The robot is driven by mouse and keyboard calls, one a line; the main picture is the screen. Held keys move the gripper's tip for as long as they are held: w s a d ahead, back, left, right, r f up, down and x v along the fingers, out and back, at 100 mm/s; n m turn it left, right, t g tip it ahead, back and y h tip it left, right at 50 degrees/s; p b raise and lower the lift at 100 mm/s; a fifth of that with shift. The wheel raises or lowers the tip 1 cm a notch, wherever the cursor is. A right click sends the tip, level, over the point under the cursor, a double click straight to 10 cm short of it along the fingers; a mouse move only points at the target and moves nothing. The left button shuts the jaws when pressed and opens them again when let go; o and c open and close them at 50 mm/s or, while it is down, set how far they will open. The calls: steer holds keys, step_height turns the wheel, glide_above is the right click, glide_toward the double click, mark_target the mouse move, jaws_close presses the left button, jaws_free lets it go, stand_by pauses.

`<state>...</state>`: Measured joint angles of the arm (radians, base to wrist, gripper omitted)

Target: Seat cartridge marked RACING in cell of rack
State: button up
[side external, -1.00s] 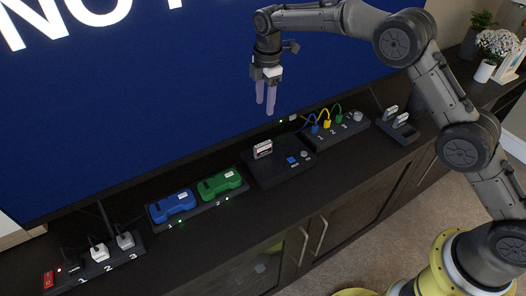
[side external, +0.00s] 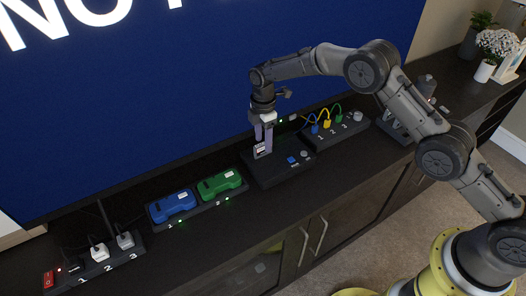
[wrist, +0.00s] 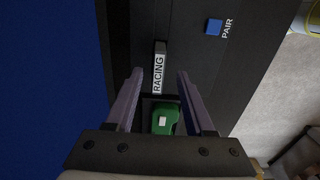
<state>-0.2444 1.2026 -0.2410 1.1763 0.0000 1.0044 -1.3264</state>
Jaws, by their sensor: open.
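The RACING cartridge (wrist: 158,72) stands upright in a black console (side external: 278,174), its label readable in the wrist view. In the side view the cartridge (side external: 260,151) shows small and pale between the fingers. My gripper (side external: 263,147) is pointing down over it, open. In the wrist view the fingers of my gripper (wrist: 159,78) are on either side of the cartridge, with gaps visible between them and it. The rack (side external: 395,137) is at the right end of the cabinet top, with pale-labelled cartridges in it. My arm hides much of the rack, so its cells are not clear.
The console has a blue PAIR button (wrist: 214,27) and a grey knob. A blue device (side external: 172,206) and a green device (side external: 220,184) sit on a dock to the left. A cable panel (side external: 335,130) stands between console and rack. The screen (side external: 120,110) rises close behind.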

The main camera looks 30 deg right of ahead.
mark_target(263, 144)
steer(key=shift+w+f, duration=0.1)
steer(key=shift+f, duration=1.55)
jaws_close()
